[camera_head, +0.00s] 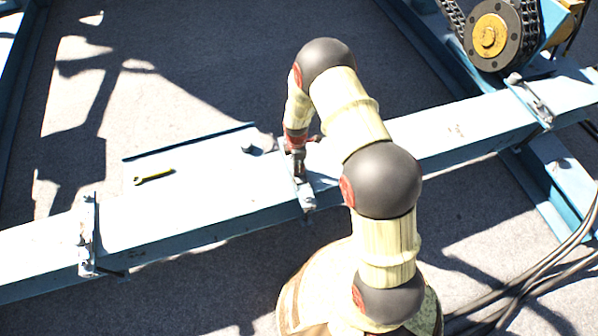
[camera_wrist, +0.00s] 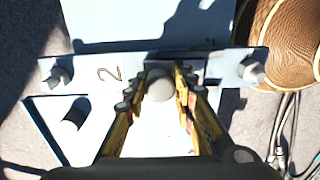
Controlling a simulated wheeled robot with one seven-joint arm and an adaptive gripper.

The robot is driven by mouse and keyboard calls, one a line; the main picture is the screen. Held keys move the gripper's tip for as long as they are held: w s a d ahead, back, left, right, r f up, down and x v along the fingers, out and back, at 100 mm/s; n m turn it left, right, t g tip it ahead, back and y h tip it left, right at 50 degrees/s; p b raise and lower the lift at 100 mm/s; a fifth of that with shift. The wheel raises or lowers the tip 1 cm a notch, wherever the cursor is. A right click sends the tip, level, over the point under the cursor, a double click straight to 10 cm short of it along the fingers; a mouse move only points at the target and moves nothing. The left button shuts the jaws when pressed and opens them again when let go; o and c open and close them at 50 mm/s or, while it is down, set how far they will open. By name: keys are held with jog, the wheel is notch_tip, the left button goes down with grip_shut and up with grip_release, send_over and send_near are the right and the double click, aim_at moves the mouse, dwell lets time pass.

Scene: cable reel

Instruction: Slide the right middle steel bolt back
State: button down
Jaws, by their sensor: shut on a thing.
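A grey, round-ended steel bolt (camera_wrist: 160,86) stands at the middle of a pale blue cross plate (camera_wrist: 212,66) marked "2" in the wrist view. My gripper (camera_wrist: 163,76) has its yellow fingers on either side of this bolt and is shut on it. In the head view my gripper (camera_head: 297,143) is over the middle bracket (camera_head: 304,192) on the long blue beam; the held bolt is hard to make out there. Smaller bolts sit at the plate's left end (camera_wrist: 58,76) and right end (camera_wrist: 251,71). The bolt's lower part is hidden.
A grey cylinder (camera_wrist: 75,114) stands left of the fingers. A yellow wrench (camera_head: 154,176) lies on a flat plate by the beam (camera_head: 190,205). Other brackets sit left (camera_head: 87,238) and right (camera_head: 531,100). A chain wheel (camera_head: 492,36) is at upper right; cables (camera_head: 530,278) lie lower right.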

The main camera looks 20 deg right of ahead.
jog(key=c, duration=1.7)
grip_release()
jog(key=shift+w, duration=0.35)
jog(key=shift+o, duration=1.1)
jog(key=shift+s, duration=0.1)
notch_tip(320, 180, up, 12)
